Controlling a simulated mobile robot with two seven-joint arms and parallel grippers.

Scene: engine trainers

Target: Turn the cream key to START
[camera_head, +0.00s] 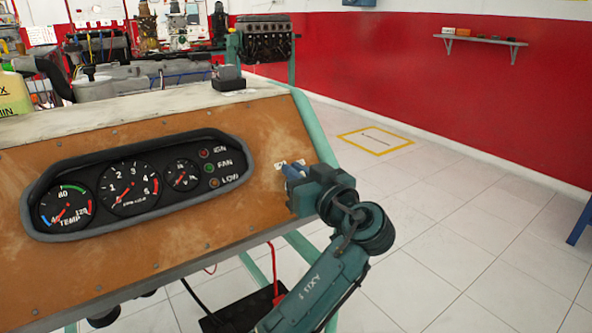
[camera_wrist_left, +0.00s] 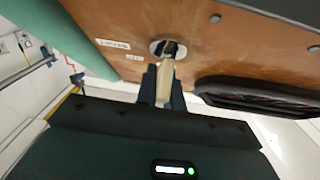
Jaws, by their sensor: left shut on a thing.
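The cream key (camera_wrist_left: 166,82) shows in the left wrist view, with its tip end in the round metal ignition switch (camera_wrist_left: 158,46) on the brown panel (camera_wrist_left: 215,50). My left gripper (camera_wrist_left: 164,88) is shut on the key, one dark finger on each side. In the head view my left gripper (camera_head: 290,172) is at the right end of the panel (camera_head: 262,125), and it hides the key and switch there. Small white labels (camera_wrist_left: 113,43) lie beside the switch; their lettering is too blurred to read surely. My right gripper is not in view.
A gauge cluster (camera_head: 140,186) with a raised dark rim sits left of my gripper, with IGN, FAN and LOW lamps. A green frame post (camera_head: 316,125) borders the panel on the right. Open tiled floor (camera_head: 450,220) lies to the right. A black box (camera_head: 235,312) with cables is below.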

